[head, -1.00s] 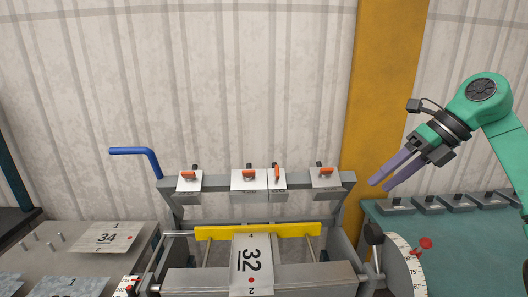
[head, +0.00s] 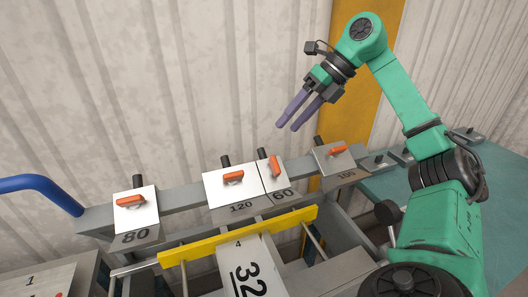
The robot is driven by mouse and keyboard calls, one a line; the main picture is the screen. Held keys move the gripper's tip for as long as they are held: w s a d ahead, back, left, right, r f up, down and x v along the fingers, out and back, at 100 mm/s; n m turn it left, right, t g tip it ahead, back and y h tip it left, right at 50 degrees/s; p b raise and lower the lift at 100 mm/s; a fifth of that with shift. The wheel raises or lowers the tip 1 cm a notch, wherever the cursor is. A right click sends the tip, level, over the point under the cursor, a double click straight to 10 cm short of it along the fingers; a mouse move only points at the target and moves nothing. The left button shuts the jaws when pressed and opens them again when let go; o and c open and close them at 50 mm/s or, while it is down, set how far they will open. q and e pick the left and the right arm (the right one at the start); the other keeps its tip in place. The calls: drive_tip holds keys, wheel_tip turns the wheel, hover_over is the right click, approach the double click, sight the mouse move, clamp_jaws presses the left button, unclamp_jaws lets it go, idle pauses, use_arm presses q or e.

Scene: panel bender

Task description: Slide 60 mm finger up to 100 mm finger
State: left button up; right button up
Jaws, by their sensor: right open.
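The 60 mm finger (head: 271,174) is a narrow pale block with an orange lever, clamped on the grey beam of the bender. Its left side sits against the 120 mm finger (head: 220,190), with no gap that I can see. The 100 mm finger (head: 332,160) stands apart to its right, with bare beam between them. My right gripper (head: 287,128) is open and empty, with purple fingers pointing down and left. It hangs above and behind the beam in the picture, over the space between the 60 and 100 fingers. My left gripper is not in view.
The 80 mm finger (head: 136,212) stands at the left of the beam. A yellow bar (head: 240,236) and a sheet marked 32 (head: 247,272) lie in front. A blue handle (head: 40,187) is at the left.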

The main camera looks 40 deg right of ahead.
sight(272, 174)
drive_tip(key=x, duration=0.3)
drive_tip(key=b+x, duration=0.1)
drive_tip(key=x, duration=0.2)
drive_tip(key=w+x, duration=0.1)
drive_tip(key=x, duration=0.3)
drive_tip(key=shift+d+b, duration=0.15)
drive_tip(key=shift+b, duration=0.2)
drive_tip(key=shift+s, duration=0.25)
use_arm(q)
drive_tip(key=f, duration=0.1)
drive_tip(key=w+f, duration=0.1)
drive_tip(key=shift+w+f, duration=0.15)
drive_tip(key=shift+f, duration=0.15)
use_arm(e)
clamp_jaws()
